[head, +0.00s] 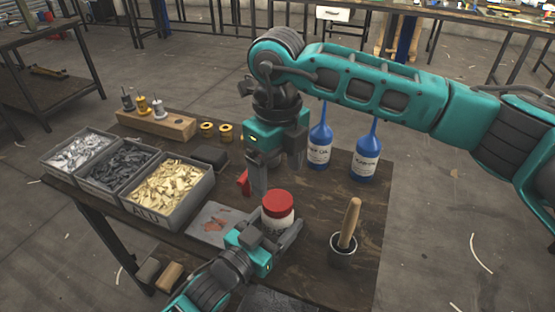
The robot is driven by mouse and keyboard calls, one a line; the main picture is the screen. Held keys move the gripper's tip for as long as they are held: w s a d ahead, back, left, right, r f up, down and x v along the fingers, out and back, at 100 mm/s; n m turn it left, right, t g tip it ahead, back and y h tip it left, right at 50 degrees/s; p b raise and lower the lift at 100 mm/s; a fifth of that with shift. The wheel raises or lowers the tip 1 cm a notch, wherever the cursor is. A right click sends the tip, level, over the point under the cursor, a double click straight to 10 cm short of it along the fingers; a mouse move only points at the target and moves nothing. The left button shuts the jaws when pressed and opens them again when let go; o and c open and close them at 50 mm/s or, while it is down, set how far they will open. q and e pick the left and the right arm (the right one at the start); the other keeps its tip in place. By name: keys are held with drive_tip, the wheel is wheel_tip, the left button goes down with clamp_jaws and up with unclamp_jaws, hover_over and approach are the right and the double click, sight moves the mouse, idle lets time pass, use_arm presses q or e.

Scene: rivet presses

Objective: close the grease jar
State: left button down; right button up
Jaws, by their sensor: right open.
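The white grease jar (278,222) stands upright near the front of the dark workbench. Its red lid (278,202) sits on top of the jar mouth; whether it is screwed tight cannot be told. My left gripper (276,232) comes in from below with its fingers around the jar body, shut on it; the jar's lower part is hidden by the gripper. My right gripper (277,176) points down just behind and above the lid, open and empty, its fingers apart from the lid.
Grey bins (168,190) of rivets line the bench's left side. Blue bottles (320,145) stand behind on the right. A dark cup (343,250) with a wooden-handled brush is right of the jar. A small red object (243,183) and a stained plate (212,224) lie left.

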sight(278, 200)
drive_tip(key=n, duration=0.2)
drive_tip(key=r+n, duration=0.1)
drive_tip(key=shift+n, duration=0.4)
drive_tip(key=n, duration=0.5)
drive_tip(key=shift+r, duration=0.4)
drive_tip(key=shift+f, duration=4.05)
drive_tip(key=shift+c, duration=0.4)
drive_tip(key=c, duration=1)
drive_tip(key=o, duration=1.2)
